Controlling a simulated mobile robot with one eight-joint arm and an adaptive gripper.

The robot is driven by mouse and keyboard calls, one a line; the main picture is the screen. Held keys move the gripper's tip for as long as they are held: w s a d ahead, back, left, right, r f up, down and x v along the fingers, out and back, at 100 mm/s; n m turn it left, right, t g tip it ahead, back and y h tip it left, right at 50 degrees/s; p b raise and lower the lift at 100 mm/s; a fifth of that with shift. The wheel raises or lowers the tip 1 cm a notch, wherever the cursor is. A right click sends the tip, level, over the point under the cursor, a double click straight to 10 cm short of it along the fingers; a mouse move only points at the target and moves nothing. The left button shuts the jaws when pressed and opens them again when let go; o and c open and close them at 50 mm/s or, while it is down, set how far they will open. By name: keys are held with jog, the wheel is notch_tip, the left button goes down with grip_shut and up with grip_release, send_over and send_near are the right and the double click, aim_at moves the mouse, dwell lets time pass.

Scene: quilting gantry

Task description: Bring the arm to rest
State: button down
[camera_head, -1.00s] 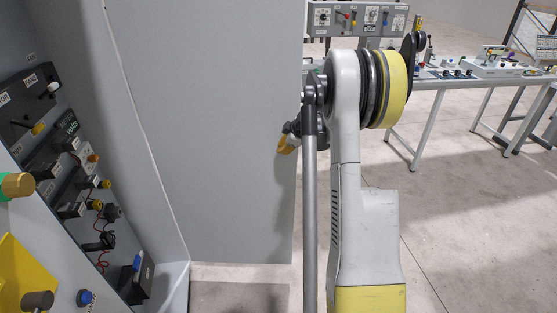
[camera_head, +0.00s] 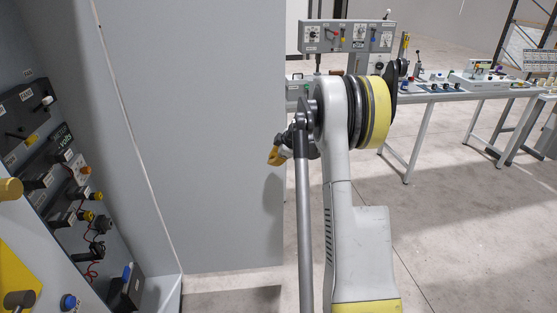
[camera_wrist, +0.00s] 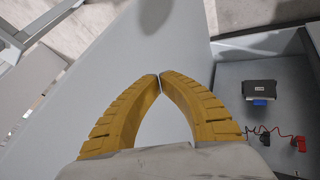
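My arm (camera_head: 345,215) stands raised in the middle of the head view, its white and yellow links in front of a tall grey panel (camera_head: 195,130). My gripper (camera_head: 275,156) shows small and yellow at the left of the arm, partly hidden behind a dark joint and grey rod. In the wrist view my gripper (camera_wrist: 160,76) has two yellow ridged fingers that curve inward, with their tips meeting. Nothing shows between the fingers. The grey panel lies behind the fingertips in the wrist view.
A dark control board (camera_head: 60,165) with knobs, plugs and red wires stands at the left. A bench (camera_head: 440,95) with several devices and a switch box (camera_head: 347,36) stand at the back right. In the wrist view a black box (camera_wrist: 259,89) lies beyond the fingers. Floor at right is clear.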

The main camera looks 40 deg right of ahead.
jog(key=p+v, duration=0.2)
jog(key=v, duration=0.7)
jog(key=shift+w+d, duration=0.25)
jog(key=shift+d, duration=0.05)
jog(key=shift+s+r, duration=0.1)
jog(key=shift+r, duration=0.05)
jog(key=s+a+r+m, duration=0.25)
jog(key=a+r, duration=0.25)
jog(key=a, duration=0.7)
jog(key=s+a+r+m, duration=0.1)
jog(key=s+a+r, duration=0.25)
jog(key=a, duration=0.75)
jog(key=s+a+f+m+b, duration=0.1)
jog(key=s+a+m, duration=0.4)
jog(key=s+a, duration=1.3)
jog(key=shift+s+a+f+b, duration=0.3)
jog(key=shift+s+a+f, duration=0.05)
jog(key=shift+f, duration=0.5)
jog(key=shift+m, duration=0.25)
